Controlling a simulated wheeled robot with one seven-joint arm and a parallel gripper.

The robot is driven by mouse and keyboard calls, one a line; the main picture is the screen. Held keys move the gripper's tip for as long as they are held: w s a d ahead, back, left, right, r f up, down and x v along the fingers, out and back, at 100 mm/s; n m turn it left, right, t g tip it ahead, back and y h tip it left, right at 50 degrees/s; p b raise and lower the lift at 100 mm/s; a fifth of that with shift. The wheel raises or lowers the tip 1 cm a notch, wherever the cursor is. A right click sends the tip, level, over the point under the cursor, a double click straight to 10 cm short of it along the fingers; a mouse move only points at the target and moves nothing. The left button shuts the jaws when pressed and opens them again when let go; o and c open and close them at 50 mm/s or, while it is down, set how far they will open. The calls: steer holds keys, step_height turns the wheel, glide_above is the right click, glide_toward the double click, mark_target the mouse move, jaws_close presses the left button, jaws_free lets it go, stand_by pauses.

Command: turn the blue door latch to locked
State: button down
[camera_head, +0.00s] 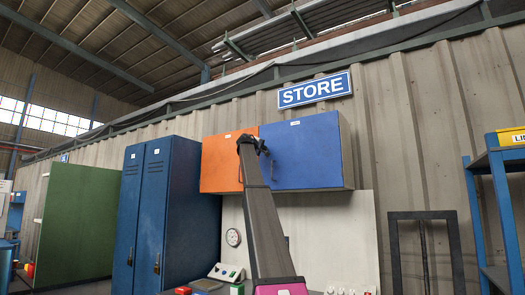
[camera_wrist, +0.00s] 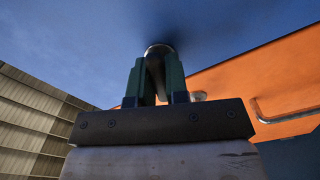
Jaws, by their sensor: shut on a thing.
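The blue cabinet door (camera_head: 302,150) hangs on the wall beside the orange door (camera_head: 225,163). My gripper (camera_head: 262,145) is at the blue door's left edge, near the seam between the two doors. In the wrist view my gripper's (camera_wrist: 159,68) teal fingers are shut on the blue door latch (camera_wrist: 160,47), whose round metal rim shows at the fingertips against the blue panel. The fingers hide most of the latch, so its turned position cannot be told. In the head view the latch is hidden behind my gripper.
A small metal fitting (camera_wrist: 199,96) and a bent bar handle (camera_wrist: 262,112) are on the orange door to the right in the wrist view. Tall blue lockers (camera_head: 150,215) stand left of the cabinets. A blue shelf rack (camera_head: 503,215) stands far right. A white panel (camera_head: 335,235) is below.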

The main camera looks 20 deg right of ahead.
steer(key=m, duration=0.3)
steer(key=shift+m, duration=0.4)
steer(key=m, duration=0.4)
stand_by(0.9)
steer(key=c, duration=1.1)
jaws_free()
steer(key=v, duration=1.1)
